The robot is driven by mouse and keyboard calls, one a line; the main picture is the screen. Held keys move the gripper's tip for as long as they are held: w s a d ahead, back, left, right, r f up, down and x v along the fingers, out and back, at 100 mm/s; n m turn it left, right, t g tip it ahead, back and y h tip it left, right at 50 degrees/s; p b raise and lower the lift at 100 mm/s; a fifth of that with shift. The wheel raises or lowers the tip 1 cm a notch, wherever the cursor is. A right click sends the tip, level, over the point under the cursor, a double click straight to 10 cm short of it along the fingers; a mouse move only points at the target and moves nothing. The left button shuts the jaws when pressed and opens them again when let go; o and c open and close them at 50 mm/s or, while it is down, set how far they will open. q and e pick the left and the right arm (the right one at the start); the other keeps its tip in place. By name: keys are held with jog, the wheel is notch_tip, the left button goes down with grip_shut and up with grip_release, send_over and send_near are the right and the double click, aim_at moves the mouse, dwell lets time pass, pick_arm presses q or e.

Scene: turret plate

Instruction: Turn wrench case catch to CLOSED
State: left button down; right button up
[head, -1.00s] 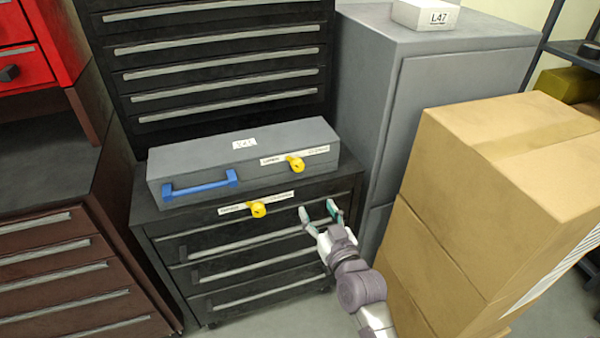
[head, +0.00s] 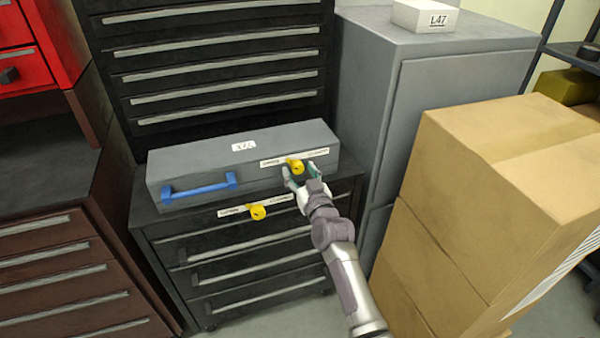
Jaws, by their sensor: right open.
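The grey case (head: 205,160) lies on top of a black drawer cabinet, with a blue handle (head: 200,187) at its front left. A yellow catch (head: 296,166) sits at the right of its front face, beside a white label strip (head: 318,153) too small to read. A second yellow catch (head: 257,212) is on the cabinet front below, with its own label strip. My right gripper (head: 298,176) is open, its fingers at the upper catch, one to each side and just below it. I cannot tell whether they touch it. My left gripper is out of view.
Stacked cardboard boxes (head: 480,200) stand close to the right of my right arm. A tall grey cabinet (head: 450,90) is behind them, and a brown drawer unit (head: 60,260) stands at the left. The black cabinet (head: 250,270) has several drawers.

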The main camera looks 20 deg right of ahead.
jog(key=shift+w, duration=0.1)
grip_shut()
dwell(0.3)
jog(key=m+p, duration=0.1)
jog(key=m, duration=0.2)
jog(key=shift+r+m, duration=0.1)
jog(key=shift+m, duration=0.2)
jog(key=m+p, duration=0.1)
jog(key=m, duration=0.3)
jog(key=shift+m, duration=0.3)
jog(key=m+p, duration=0.1)
jog(key=m, duration=0.8)
jog(key=shift+m, duration=0.4)
